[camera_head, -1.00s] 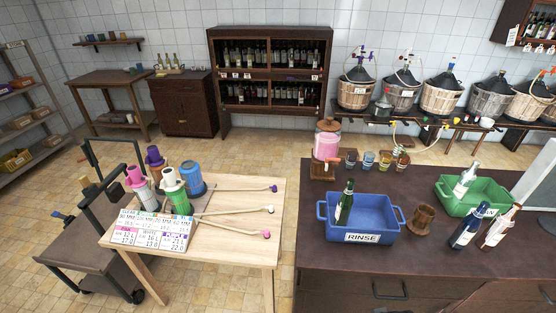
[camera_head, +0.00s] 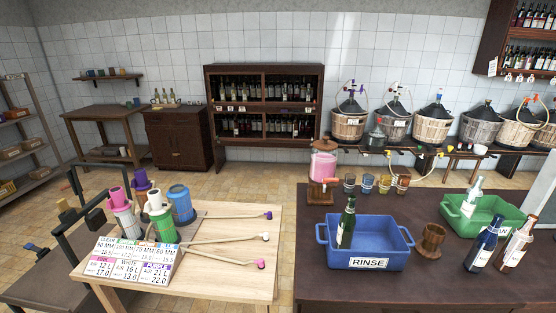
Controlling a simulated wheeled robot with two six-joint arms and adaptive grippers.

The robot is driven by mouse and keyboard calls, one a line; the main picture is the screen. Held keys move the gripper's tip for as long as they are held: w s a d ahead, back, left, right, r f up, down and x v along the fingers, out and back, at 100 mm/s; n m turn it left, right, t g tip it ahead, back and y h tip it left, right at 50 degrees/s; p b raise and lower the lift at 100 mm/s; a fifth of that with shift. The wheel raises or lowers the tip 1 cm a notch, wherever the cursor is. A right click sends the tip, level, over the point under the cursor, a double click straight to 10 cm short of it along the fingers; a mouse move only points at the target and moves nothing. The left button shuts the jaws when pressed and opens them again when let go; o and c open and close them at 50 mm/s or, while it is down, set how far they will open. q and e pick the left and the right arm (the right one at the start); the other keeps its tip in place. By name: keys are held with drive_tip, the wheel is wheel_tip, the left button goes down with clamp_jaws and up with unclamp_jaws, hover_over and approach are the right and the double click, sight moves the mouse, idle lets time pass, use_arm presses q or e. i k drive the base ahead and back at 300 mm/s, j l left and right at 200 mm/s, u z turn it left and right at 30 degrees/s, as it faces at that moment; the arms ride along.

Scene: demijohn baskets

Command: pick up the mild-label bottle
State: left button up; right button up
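Several bottles are on the dark counter (camera_head: 420,200) at the right, and their labels are too small to read, so I cannot tell which one is the mild-label bottle. A green bottle (camera_head: 346,224) stands in the blue RINSE bin (camera_head: 368,262). A pale clear bottle (camera_head: 471,199) leans in the green bin (camera_head: 505,228). A dark blue bottle (camera_head: 483,249) and a pale pinkish bottle (camera_head: 513,247) stand tilted in the picture at the right, in front of the green bin. Neither of my grippers shows.
A brown wooden cup (camera_head: 432,240) stands between the bins. A pink-liquid jar (camera_head: 322,166) and several small glasses stand at the counter's back edge. A light wooden table (camera_head: 240,270) at left holds coloured cylinders, rods and a label chart (camera_head: 125,262). Tiled floor lies behind.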

sight(520, 239)
drive_tip(key=z, duration=1.8)
